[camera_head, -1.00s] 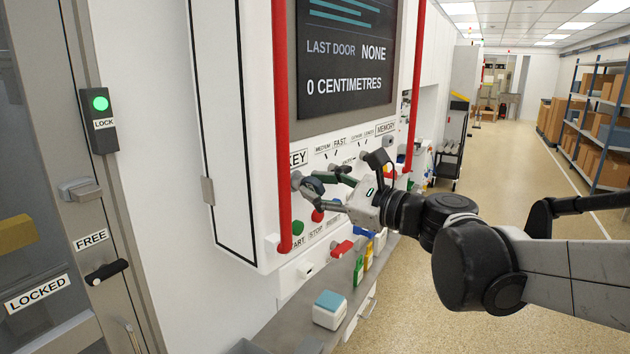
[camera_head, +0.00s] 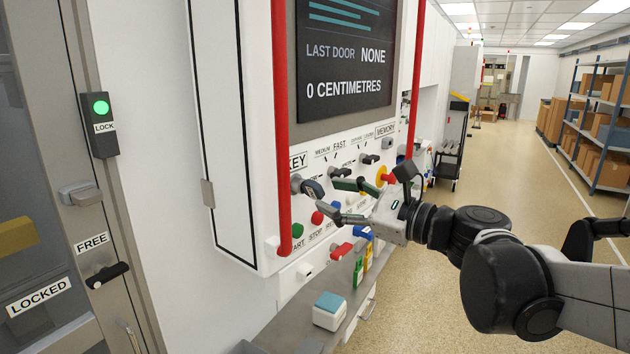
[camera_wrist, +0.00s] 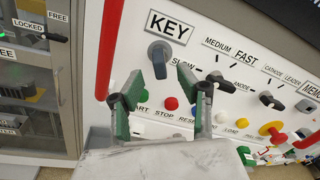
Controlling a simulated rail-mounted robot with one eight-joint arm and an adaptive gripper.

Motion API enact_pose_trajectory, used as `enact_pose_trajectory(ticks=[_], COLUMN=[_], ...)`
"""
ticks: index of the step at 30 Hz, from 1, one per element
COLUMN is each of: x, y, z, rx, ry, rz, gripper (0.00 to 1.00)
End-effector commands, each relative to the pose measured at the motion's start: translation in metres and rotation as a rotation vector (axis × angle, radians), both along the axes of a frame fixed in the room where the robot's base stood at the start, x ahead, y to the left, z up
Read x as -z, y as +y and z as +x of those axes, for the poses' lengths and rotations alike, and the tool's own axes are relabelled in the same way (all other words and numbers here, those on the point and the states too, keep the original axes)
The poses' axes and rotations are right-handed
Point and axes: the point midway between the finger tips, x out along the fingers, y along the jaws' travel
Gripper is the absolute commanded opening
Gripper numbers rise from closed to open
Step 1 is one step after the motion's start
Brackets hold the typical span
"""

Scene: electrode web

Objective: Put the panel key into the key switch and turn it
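The panel key (camera_head: 314,190) has a dark grey head and sits in the key switch (camera_head: 296,183), below the KEY label at the left of the control panel. In the wrist view the key (camera_wrist: 159,62) hangs down from the round switch collar (camera_wrist: 156,48); how far it is turned I cannot tell. My gripper (camera_head: 330,196) is open and empty, just to the right of the key. In the wrist view its two green-padded fingers (camera_wrist: 161,96) are spread wide, below and to either side of the key, apart from it.
A red vertical bar (camera_head: 281,130) stands close left of the switch. A second dark knob (camera_head: 340,172) and coloured push buttons, including a green one (camera_head: 297,230) and a red one (camera_head: 317,217), lie near my fingers. A ledge below holds a teal-topped box (camera_head: 329,309).

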Motion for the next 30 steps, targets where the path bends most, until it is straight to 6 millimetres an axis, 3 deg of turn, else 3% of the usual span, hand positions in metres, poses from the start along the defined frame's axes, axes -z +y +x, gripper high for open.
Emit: enact_pose_trajectory(ticks=[19,30], x=[0.000,0.000], y=[-0.035,-0.037], z=[-0.027,-0.030], rx=[0.002,0.000], ry=[0.000,0.000], rz=[0.000,0.000], gripper=[0.35,0.35])
